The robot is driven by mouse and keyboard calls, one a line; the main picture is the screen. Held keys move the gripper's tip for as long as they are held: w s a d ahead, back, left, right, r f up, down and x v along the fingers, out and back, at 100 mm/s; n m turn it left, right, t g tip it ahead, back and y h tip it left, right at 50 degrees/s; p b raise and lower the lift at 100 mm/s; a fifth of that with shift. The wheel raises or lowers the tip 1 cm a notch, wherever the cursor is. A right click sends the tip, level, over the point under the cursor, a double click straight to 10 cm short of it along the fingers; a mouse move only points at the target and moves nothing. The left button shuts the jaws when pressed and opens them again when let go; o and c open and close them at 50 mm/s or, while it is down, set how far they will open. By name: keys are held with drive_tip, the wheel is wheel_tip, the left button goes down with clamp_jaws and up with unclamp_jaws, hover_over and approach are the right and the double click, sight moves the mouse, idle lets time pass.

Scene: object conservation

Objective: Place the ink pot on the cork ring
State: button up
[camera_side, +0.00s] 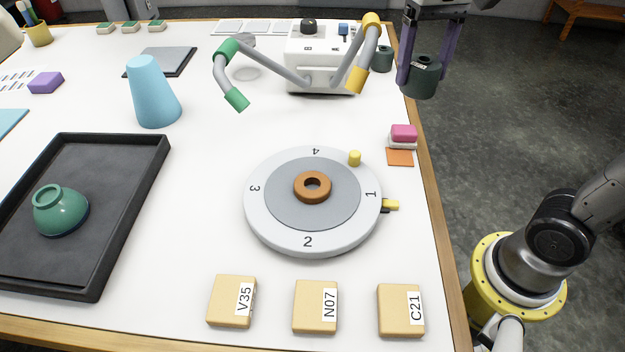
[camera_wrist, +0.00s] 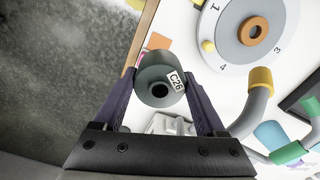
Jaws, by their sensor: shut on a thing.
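My gripper (camera_side: 420,80) is shut on a dark green ink pot (camera_side: 424,77) with a white label, held in the air near the table's far right edge. In the wrist view the ink pot (camera_wrist: 154,68) sits between the two purple fingers, with its dark round opening showing and a label that seems to read C26. The brown cork ring (camera_side: 312,198) lies flat at the middle of a grey turntable (camera_side: 268,222) numbered 1 to 4, well apart from the pot. Nothing sits on the ring. It also shows in the wrist view (camera_wrist: 242,32).
A white machine (camera_side: 320,72) with grey, green- and yellow-ended arms stands behind the turntable. Another dark green pot (camera_side: 382,58) is beside it. A blue cone (camera_side: 153,92), a black tray (camera_side: 110,220) with a green bowl (camera_side: 60,210), and labelled tan blocks (camera_side: 315,308) surround the turntable.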

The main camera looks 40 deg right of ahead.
drive_tip(key=s+a+r+n, duration=0.3)
drive_tip(key=s+a+n, duration=0.45)
drive_tip(key=a, duration=0.45)
drive_tip(key=shift+w+a+f, duration=1.35)
drive_tip(key=shift+w+f, duration=0.45)
drive_tip(key=shift+f, duration=0.4)
drive_tip(key=shift+w+a+f, duration=1.3)
drive_tip(key=shift+w+f, duration=0.45)
drive_tip(key=shift+f, duration=0.45)
drive_tip(key=shift+w+a+f, duration=1.35)
drive_tip(key=shift+w+f, duration=0.45)
drive_tip(key=shift+f, duration=0.4)
drive_tip(key=o, duration=1.4)
drive_tip(key=shift+f, duration=0.15)
